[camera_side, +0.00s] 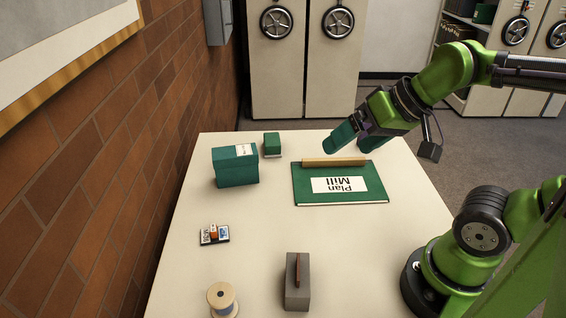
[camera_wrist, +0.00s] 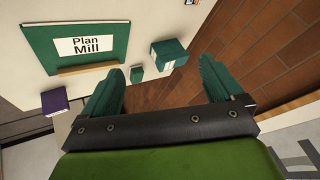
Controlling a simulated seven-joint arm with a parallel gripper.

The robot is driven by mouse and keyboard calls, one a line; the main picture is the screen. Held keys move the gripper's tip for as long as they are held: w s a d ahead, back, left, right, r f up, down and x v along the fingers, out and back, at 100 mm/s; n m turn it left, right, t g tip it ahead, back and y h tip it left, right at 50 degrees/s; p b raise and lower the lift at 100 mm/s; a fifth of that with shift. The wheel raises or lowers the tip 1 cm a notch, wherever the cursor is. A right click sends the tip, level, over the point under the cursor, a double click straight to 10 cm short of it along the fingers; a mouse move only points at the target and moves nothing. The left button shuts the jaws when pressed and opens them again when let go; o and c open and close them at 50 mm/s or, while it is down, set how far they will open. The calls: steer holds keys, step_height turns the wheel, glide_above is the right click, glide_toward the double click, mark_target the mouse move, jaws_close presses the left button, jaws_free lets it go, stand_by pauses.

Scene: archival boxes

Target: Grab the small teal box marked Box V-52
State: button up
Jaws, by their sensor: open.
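A small teal box (camera_side: 272,145) stands near the far left edge of the table; it also shows in the wrist view (camera_wrist: 137,74). A larger teal box (camera_side: 235,168) with a white label stands just in front of it, and shows in the wrist view (camera_wrist: 170,55) too. I cannot read the marking on either box. My gripper (camera_side: 356,141) is open and empty, with teal fingers, held above the far right part of the table, to the right of both boxes. In the wrist view (camera_wrist: 160,68) both boxes appear ahead, between and beyond the fingertips.
A green "Plan Mill" folder (camera_side: 300,190) lies mid-table with a wooden bar (camera_side: 333,161) along its far edge. A purple box (camera_wrist: 54,102) shows in the wrist view. A spool (camera_side: 222,299), a grey block (camera_side: 297,284) and a small card-like item (camera_side: 214,235) are nearer. A brick wall is left.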

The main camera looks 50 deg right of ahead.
steer(key=n+g+y, duration=0.2)
steer(key=n+g, duration=0.3)
steer(key=n, duration=1)
glide_toward(236, 152)
steer(key=x, duration=0.7)
steer(key=shift+w+a+f, duration=0.1)
steer(key=shift+f, duration=0.1)
steer(key=shift+d+x, duration=0.1)
steer(key=shift+x, duration=1.3)
steer(key=shift+d+x, duration=0.15)
steer(key=shift+x, duration=1.25)
steer(key=shift+w, duration=0.15)
